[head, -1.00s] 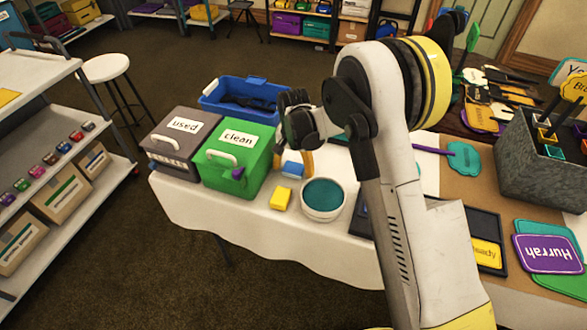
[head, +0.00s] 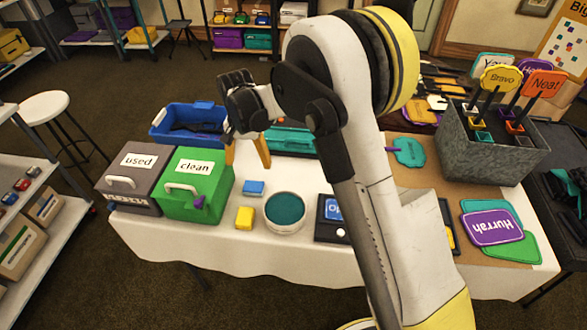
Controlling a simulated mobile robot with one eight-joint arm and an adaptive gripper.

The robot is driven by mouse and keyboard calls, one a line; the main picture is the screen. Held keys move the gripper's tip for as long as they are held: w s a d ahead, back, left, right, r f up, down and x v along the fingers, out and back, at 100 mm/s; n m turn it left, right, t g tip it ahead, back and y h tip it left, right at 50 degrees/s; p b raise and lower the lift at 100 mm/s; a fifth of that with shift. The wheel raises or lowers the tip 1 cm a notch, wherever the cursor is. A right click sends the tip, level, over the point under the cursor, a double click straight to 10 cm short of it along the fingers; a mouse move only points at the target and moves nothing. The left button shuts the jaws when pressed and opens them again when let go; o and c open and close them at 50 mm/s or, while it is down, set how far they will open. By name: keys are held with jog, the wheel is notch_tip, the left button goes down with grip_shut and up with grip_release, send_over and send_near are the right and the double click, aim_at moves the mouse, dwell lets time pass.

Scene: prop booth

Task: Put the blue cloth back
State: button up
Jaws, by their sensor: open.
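A small folded blue cloth (head: 253,187) lies on the white-covered table, just behind a yellow block (head: 244,217) and left of a round white tub (head: 285,212) with a teal top. My gripper (head: 247,163) points down behind the blue cloth in the picture, its two orange fingers spread apart with nothing seen between them. The fingers look apart from the cloth. A green box labelled "clean" (head: 182,205) and a grey box labelled "used" (head: 120,197) stand to the left, both with lids on.
A blue bin (head: 164,133) with dark contents stands behind the boxes. A teal tray (head: 290,140) lies behind my arm. Signs (head: 497,226) and a grey planter box (head: 488,150) fill the right side. The front strip of tablecloth is clear.

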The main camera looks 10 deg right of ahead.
jog(key=s+d+r+n+t, duration=0.1)
jog(key=s+d+r+t, duration=0.1)
jog(key=s+d+r, duration=0.55)
jog(key=s+d+r+n+t, duration=0.1)
jog(key=s+d+r, duration=0.3)
jog(key=r, duration=0.6)
jog(key=s+d+n+t, duration=0.2)
jog(key=s+d+t, duration=0.2)
jog(key=s, duration=1.1)
jog(key=d, duration=0.2)
jog(key=shift+s+d+r, duration=0.15)
jog(key=shift+d, duration=0.25)
